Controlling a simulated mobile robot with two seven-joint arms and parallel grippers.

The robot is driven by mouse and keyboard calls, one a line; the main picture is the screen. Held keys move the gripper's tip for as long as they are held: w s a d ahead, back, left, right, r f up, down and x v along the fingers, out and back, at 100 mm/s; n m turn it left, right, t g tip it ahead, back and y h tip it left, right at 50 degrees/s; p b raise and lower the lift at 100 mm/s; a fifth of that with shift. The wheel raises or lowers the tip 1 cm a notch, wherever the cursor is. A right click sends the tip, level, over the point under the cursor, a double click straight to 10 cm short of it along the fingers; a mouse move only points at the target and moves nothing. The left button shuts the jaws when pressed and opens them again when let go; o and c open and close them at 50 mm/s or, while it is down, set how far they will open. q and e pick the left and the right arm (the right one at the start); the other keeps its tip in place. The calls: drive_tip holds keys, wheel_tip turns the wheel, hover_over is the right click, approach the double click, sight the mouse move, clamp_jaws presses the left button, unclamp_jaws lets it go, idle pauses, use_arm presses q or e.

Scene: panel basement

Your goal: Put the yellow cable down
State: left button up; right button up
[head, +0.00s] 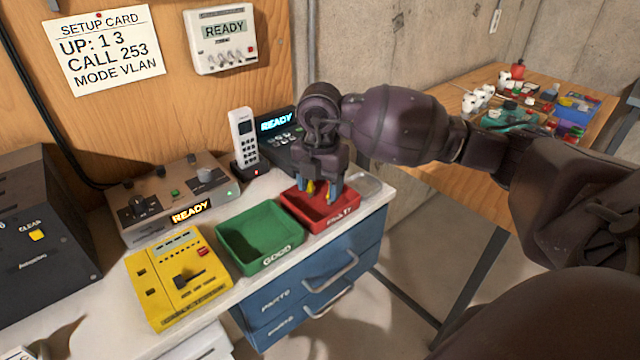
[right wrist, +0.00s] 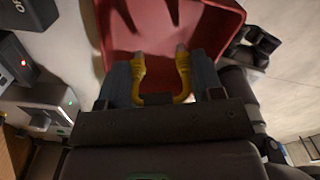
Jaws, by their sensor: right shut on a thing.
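The yellow cable (right wrist: 183,76) shows in the right wrist view as a short loop with grey plug ends. My right gripper (right wrist: 160,82) is shut on it, with a blue finger on either side. In the head view the right gripper (head: 321,188) points down over the red tray (head: 346,211), and a little of the yellow cable (head: 310,187) shows between the fingers. I cannot tell whether the cable touches the tray's floor. The green tray (head: 236,229), marked GOOD, stands to the left of the red one. My left gripper is not in view.
A yellow tester (head: 165,262) and a grey READY box (head: 150,196) stand left of the trays. A cordless phone (head: 243,140) and a dark READY unit (head: 275,124) stand behind. A wooden table (head: 450,160) with small items is at the right.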

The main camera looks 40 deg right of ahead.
drive_tip(key=shift+f, duration=0.6)
drive_tip(key=o, duration=0.9)
drive_tip(key=shift+r, duration=0.6)
wheel_tip(320, 180, up, 11)
drive_tip(key=shift+r+p, duration=0.1)
drive_tip(key=shift+p, duration=0.45)
drive_tip(key=shift+r, duration=0.45)
